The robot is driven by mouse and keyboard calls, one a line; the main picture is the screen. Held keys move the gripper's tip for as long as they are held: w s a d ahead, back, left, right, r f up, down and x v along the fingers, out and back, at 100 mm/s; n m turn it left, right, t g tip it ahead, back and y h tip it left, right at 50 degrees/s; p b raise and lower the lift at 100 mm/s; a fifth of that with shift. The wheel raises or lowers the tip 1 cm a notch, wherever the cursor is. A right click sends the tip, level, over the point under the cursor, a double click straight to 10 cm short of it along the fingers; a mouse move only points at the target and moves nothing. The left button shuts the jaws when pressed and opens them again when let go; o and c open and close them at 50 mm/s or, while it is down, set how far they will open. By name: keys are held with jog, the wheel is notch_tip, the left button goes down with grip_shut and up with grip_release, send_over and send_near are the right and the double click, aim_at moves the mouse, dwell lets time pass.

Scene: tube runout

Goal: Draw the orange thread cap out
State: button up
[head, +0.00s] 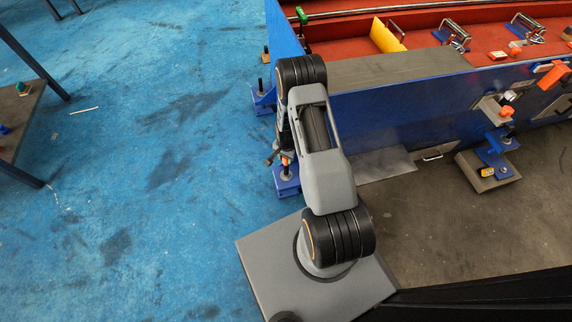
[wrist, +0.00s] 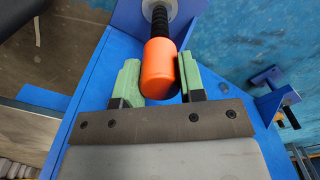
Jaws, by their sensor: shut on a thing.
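The orange thread cap (wrist: 158,68) is a smooth cylinder in the wrist view, at the end of a black threaded rod (wrist: 160,22). The rod runs up from the cap to a blue bracket; I see no gap between rod and cap. My gripper (wrist: 158,76) has its green-padded fingers on either side of the cap and is shut on it. In the head view my arm hides most of the gripper. A small orange patch (head: 285,160) shows beside the arm, above a blue foot bracket; I cannot tell if it is the cap.
A blue plate (wrist: 88,82) lies close beside the fingers. Another black threaded stud (wrist: 290,97) on a blue bracket stands at right. In the head view a long blue-sided machine (head: 400,115) with a red bed fills the upper right. Open blue floor (head: 150,200) lies at left.

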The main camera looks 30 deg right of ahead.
jog(key=shift+r+p, duration=2.05)
jog(key=shift+r, duration=1.15)
